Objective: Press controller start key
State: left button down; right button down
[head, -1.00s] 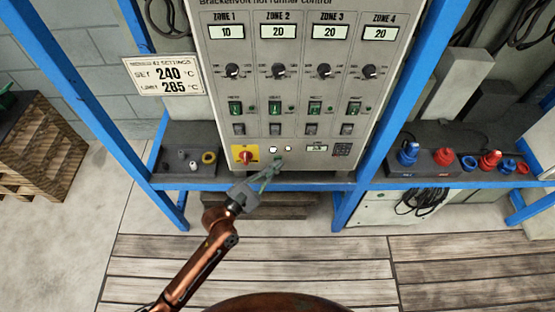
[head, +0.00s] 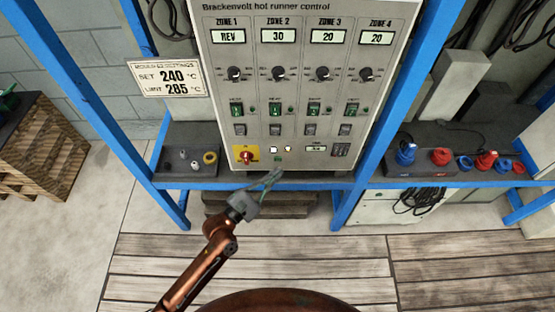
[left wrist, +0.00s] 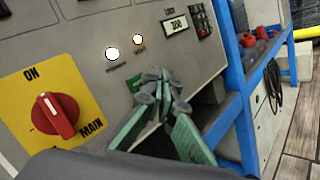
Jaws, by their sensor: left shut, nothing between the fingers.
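The grey hot runner controller (head: 300,120) stands in the blue frame, with four zone displays reading REV, 30, 20 and 20. Low on its front are a red main switch (head: 245,157) on a yellow plate, two lit white round lamps and, below them, a small green key (head: 278,158). In the left wrist view the lamps (left wrist: 112,54) glow, and my fingers partly hide the green key. My left gripper (head: 278,174) is shut and empty, just below and in front of the green key, apparently apart from the panel. My right gripper is out of view.
Blue uprights (head: 384,100) flank the controller. A settings sign (head: 167,77) hangs at left. A shelf at right bears blue and red connectors (head: 441,156). A grey block with knobs (head: 188,162) sits at left. Wooden slats cover the floor in front.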

pick_arm(q)
jog(key=s+p, duration=0.1)
jog(key=s, duration=0.2)
jog(key=shift+s, duration=0.2)
dwell(0.8)
